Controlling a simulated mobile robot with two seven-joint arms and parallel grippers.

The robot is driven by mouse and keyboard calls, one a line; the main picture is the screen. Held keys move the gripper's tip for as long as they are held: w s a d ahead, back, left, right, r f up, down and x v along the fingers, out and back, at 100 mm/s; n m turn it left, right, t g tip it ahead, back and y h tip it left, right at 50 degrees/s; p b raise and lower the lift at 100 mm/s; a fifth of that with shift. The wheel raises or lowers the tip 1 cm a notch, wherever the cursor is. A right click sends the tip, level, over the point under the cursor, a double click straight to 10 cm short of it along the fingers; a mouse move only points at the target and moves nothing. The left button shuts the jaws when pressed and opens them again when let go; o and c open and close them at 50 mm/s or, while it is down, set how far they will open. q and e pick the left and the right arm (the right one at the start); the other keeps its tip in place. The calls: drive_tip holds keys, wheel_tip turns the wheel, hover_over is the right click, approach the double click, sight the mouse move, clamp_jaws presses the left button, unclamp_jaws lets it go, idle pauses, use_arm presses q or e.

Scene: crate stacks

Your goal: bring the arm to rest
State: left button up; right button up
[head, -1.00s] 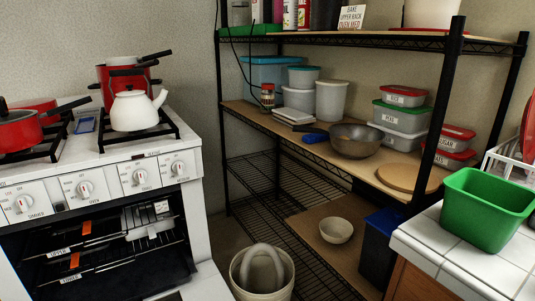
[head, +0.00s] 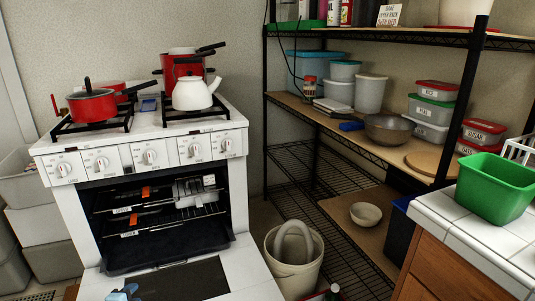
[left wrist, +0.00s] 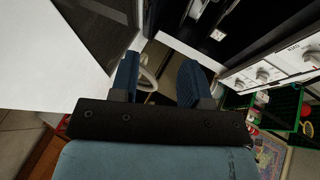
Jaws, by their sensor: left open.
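My left gripper (left wrist: 161,82) shows in the left wrist view with its two blue fingers apart. Nothing is held between them; the floor and the pale bin show in the gap behind. In the head view a small blue-grey shape (head: 123,292) shows at the bottom edge, in front of the open oven door; it may be the tip of my left gripper, but too little shows to be sure. My right gripper is in neither view.
The white stove (head: 150,120) stands at left with its oven door (head: 240,275) lowered. A pale bin (head: 294,270) stands between it and the black shelf rack (head: 447,110). A green tub (head: 497,190) stands on the tiled counter (head: 440,207) at right.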

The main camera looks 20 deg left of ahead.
use_arm(q)
drive_tip(key=s+d+r+n+h, duration=0.1)
drive_tip(key=s+d+r+h, duration=0.2)
drive_tip(key=d, duration=0.7)
drive_tip(key=s+d+r+n+h, duration=0.1)
drive_tip(key=s+d+r+h, duration=0.1)
drive_tip(key=d+r, duration=0.5)
drive_tip(key=s+d+r+h, duration=0.2)
drive_tip(key=d+h, duration=0.1)
drive_tip(key=d, duration=0.9)
drive_tip(key=s+d+r+n+h, duration=0.3)
drive_tip(key=s+d+r+h, duration=0.3)
drive_tip(key=s+d+r, duration=0.7)
drive_tip(key=w+d+r+n+t+y, duration=0.2)
drive_tip(key=w+d+r+n+t, duration=0.15)
drive_tip(key=r+n, duration=0.3)
drive_tip(key=s+a+r+g+y+p, duration=0.4)
drive_tip(key=a+r+g+y+p, duration=0.2)
drive_tip(key=p, duration=3.2)
drive_tip(key=shift+a+r, duration=0.4)
drive_tip(key=shift+a, duration=0.25)
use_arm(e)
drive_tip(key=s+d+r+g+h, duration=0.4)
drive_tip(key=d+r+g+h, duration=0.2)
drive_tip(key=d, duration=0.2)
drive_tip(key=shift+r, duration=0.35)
